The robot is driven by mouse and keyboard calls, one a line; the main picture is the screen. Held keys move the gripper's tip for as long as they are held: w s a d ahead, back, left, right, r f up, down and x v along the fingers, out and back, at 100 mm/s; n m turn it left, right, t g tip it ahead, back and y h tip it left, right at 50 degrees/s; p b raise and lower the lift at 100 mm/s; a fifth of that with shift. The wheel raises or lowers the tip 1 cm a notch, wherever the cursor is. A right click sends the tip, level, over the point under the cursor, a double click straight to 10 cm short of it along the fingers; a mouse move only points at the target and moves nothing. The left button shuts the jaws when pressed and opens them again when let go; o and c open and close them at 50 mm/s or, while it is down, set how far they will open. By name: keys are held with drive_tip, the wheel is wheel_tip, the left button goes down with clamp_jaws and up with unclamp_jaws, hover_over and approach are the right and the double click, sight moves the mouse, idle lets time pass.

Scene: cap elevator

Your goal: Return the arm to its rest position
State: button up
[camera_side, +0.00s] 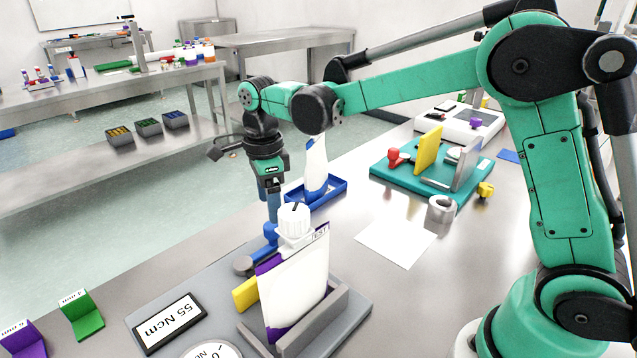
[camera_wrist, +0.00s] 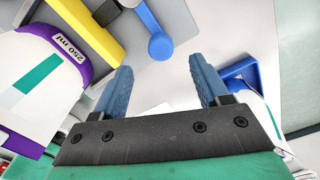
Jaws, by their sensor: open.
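My gripper (camera_wrist: 157,85) is open and empty, its two blue fingers spread apart in the wrist view. In the side view my gripper (camera_side: 273,208) points down, just behind the white bottle (camera_side: 296,285) with the purple edge. The bottle stands upright in a grey fixture (camera_side: 335,318), with a white cap (camera_side: 293,221) on top. The bottle also shows at the left of the wrist view (camera_wrist: 28,92), with a "250 ml" label. A blue knob (camera_side: 270,234) is beside the fingers in the side view; whether they touch it I cannot tell.
A white bottle (camera_side: 316,170) stands in a blue tray (camera_side: 335,188) behind my gripper. A teal board (camera_side: 386,171) with red and yellow parts is further right. A white sheet (camera_side: 396,243) lies on open bench. Purple and green stands (camera_side: 82,315) are at front left.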

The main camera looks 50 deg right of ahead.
drive_tip(key=shift+s+d+r+n, duration=0.15)
drive_tip(key=shift+s+r+n, duration=0.15)
drive_tip(key=shift+r+n, duration=0.1)
drive_tip(key=s+d+r+n+t, duration=0.1)
drive_tip(key=s+d+n+t, duration=0.1)
drive_tip(key=s+n, duration=0.4)
drive_tip(key=s+d+r+n+t, duration=0.1)
drive_tip(key=s+n+t, duration=0.4)
drive_tip(key=n, duration=1)
drive_tip(key=shift+s+d+r+n, duration=0.2)
drive_tip(key=shift+s+d+n, duration=0.2)
drive_tip(key=shift+s+d, duration=0.2)
